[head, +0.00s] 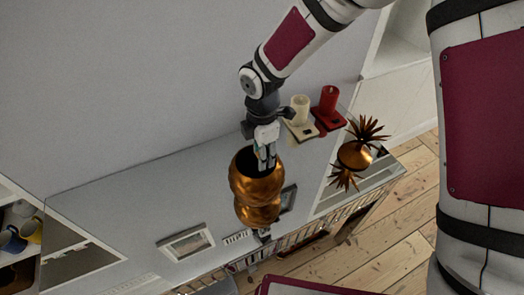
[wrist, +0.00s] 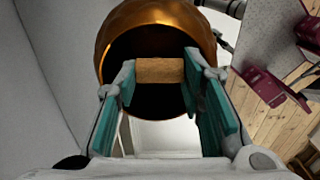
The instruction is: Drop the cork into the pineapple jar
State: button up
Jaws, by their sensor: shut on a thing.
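The cork (wrist: 160,70) is a short tan cylinder held crosswise between the two fingertips in the wrist view. My gripper (head: 266,165) is shut on it and points down at the dark open mouth of a rounded copper-coloured jar (head: 257,186). The jar's rim also shows in the wrist view (wrist: 115,30), behind and around the cork. The fingertips overlap the mouth in the head view; whether the cork is below the rim I cannot tell. The cork is not clear in the head view. A copper piece with spiky pineapple leaves (head: 355,155) stands apart to the right.
A cream candle (head: 300,108) and a red candle (head: 329,98) stand on holders just right of my gripper. A small picture frame (head: 186,243) lies to the left of the jar. Blue and yellow mugs (head: 14,240) show at the far left. Floorboards (head: 340,262) lie below right.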

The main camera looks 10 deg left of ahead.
jog(key=o, duration=0.8)
notch_tip(320, 180, up, 12)
jog(key=shift+r, duration=0.1)
dwell(0.3)
jog(key=s+d+r+m+t, duration=0.35)
jog(key=d+r+m, duration=0.8)
jog(key=d, duration=0.45)
jog(key=s+d+r+m, duration=0.2)
jog(key=s+d+m, duration=0.2)
jog(key=s+d+r+m+t, duration=0.1)
jog(key=s+d+m, duration=0.3)
jog(key=m, duration=0.1)
jog(key=s+d+r+m+t, duration=0.1)
jog(key=s+d+r+m, duration=0.1)
jog(key=s+d+m, duration=0.2)
jog(key=shift+s+r+m, duration=0.35)
jog(key=shift+s+m, duration=0.1)
jog(key=shift+s, duration=0.05)
